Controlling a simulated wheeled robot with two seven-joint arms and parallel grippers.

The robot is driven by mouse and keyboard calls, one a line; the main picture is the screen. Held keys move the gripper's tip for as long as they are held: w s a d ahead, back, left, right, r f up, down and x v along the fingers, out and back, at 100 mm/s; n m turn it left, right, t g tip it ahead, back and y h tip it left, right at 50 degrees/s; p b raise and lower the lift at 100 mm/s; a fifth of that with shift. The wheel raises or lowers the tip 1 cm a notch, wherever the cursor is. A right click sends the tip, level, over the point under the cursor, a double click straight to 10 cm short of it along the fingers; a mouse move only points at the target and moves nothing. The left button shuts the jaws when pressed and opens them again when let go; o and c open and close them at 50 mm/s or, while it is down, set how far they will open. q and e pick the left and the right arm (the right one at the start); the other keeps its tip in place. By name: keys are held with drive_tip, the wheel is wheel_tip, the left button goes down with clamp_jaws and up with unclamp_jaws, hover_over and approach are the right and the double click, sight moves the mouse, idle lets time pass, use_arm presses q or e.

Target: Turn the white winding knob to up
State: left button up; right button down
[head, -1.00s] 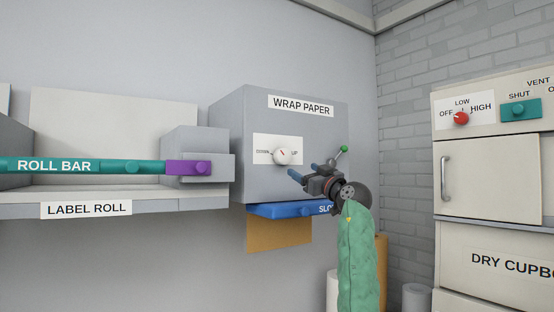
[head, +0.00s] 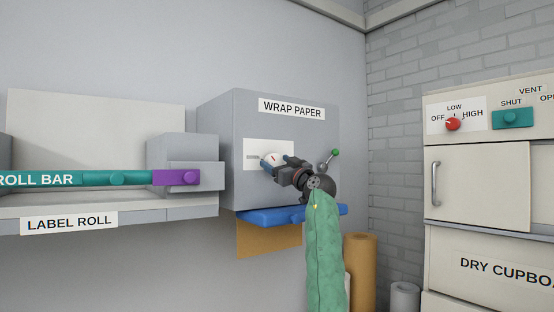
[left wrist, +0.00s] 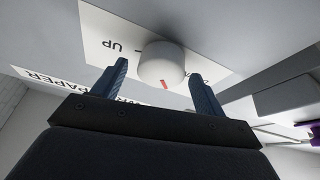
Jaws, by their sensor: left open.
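The white winding knob (head: 273,156) sits on a white plate on the front of the grey WRAP PAPER box (head: 250,115). In the left wrist view the round knob (left wrist: 162,62) has a red mark on its rim, between the UP label and the other, partly hidden label, pointing to neither. My left gripper (head: 278,160) is open in front of the knob. In the left wrist view its two blue fingers (left wrist: 158,72) stand one on each side of the knob, with gaps visible. I cannot tell how deep they reach. My right gripper is not in view.
A lever with a green ball (head: 335,153) sticks out at the box's right side. A blue bar (head: 270,217) and brown paper (head: 268,240) are below. The teal roll bar (head: 85,179) with a purple block is left. The cupboard (head: 478,185) stands right.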

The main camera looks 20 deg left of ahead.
use_arm(q)
drive_tip(key=shift+w+a, duration=0.3)
drive_tip(key=shift+a, duration=0.05)
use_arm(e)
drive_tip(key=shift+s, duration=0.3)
use_arm(q)
drive_tip(key=shift+s+d, duration=0.1)
drive_tip(key=c, duration=1)
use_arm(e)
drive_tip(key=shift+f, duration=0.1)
